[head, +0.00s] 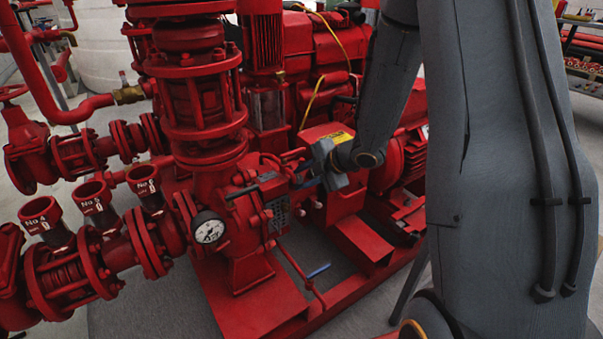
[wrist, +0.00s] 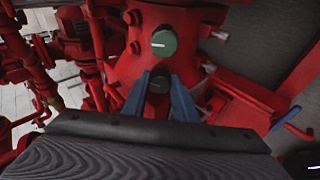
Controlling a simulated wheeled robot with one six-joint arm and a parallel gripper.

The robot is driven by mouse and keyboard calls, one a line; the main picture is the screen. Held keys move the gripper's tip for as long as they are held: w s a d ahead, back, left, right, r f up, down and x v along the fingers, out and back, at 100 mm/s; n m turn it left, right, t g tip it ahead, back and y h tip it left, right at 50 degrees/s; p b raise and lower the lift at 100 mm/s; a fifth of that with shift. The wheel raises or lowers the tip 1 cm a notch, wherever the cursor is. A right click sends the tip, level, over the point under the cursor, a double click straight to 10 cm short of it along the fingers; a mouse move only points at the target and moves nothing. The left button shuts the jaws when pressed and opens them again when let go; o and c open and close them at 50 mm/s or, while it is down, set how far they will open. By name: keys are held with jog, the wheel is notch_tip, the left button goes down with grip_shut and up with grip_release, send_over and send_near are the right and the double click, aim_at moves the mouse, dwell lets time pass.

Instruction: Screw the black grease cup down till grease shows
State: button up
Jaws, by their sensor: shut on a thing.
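The black grease cup (wrist: 159,83) sits on the red pump housing (wrist: 125,65). In the wrist view it lies between the blue fingers of my gripper (wrist: 161,92), which is shut on it. I see no grease in these frames. A green round cap (wrist: 163,42) with a white mark sits just beyond the black cup, apart from my fingers. In the head view my gripper (head: 308,181) reaches the pump from the right, and the black cup cannot be made out there.
A pressure gauge (head: 208,228) stands on the pump's front left. Labelled red pipe stubs (head: 96,206) stand further left. A red motor (head: 397,160) is right of the pump. A blue rod-like thing (head: 319,270) lies low by the red base frame (head: 262,312). Red pipework crowds the left.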

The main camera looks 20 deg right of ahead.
jog(key=m+p, duration=0.2)
jog(key=m+t+p, duration=0.1)
jog(key=m+p, duration=0.1)
jog(key=shift+s+m, duration=0.2)
jog(key=shift+m, duration=0.2)
jog(key=shift+f+m+t+p, duration=0.1)
jog(key=shift+m+t+p, duration=0.6)
jog(key=shift+m+p, duration=1.5)
jog(key=shift+m, duration=0.3)
jog(key=o, duration=1)
jog(key=shift+o, duration=0.2)
jog(key=p+v, duration=0.1)
jog(key=v, duration=0.6)
jog(key=shift+s+p, duration=0.3)
jog(key=shift+s, duration=0.05)
